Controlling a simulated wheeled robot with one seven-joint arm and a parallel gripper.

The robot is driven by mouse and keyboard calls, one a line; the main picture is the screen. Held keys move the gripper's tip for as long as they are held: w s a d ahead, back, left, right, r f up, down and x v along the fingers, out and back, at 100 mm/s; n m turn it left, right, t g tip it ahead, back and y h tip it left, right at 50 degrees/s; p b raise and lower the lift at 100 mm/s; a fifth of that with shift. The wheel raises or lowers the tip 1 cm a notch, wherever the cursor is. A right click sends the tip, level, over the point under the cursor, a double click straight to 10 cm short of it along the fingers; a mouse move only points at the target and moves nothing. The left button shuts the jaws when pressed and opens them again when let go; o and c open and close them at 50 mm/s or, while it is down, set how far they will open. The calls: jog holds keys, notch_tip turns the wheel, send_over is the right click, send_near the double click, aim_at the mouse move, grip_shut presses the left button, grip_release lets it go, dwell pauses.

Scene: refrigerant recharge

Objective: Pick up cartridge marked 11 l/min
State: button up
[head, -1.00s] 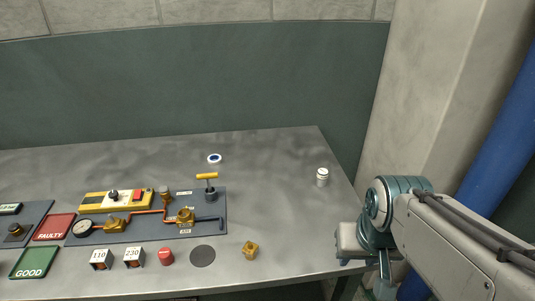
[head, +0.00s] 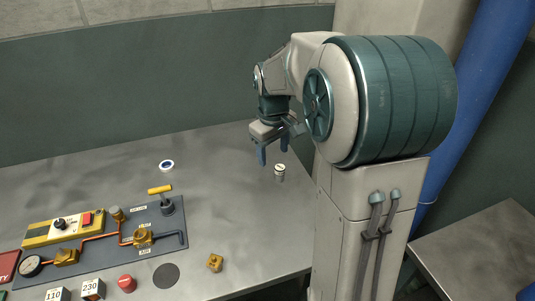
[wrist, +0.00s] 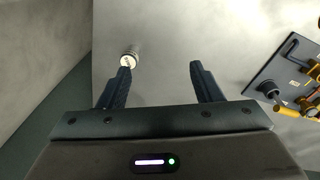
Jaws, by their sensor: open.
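A small white and metallic cylinder (head: 280,173) stands upright on the grey table near its right edge; it looks like a cartridge, but I cannot read any marking on it. It also shows in the wrist view (wrist: 130,57), just beyond the tip of the left finger and not centred between the fingers. My gripper (head: 274,152) is open, with its blue fingers pointing down above the table near the cylinder. In the wrist view my gripper (wrist: 160,70) has nothing between its fingers.
A blue-white ring (head: 167,165) lies left of the gripper. A dark panel (head: 168,228) with a gauge, copper pipes and a yellow-handled valve fills the left. A wall rises behind.

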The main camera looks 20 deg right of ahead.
jog(key=n+p, duration=0.2)
send_over(280, 167)
notch_tip(280, 167, down, 4)
jog(key=shift+g, duration=0.4)
jog(key=f, duration=0.8)
jog(key=shift+w+d+p, duration=0.3)
jog(key=f, duration=0.1)
jog(key=f+p, duration=0.1)
jog(key=f, duration=0.2)
jog(key=shift+s+a+f, duration=0.3)
jog(key=shift+f, duration=0.6)
jog(key=c, duration=1.1)
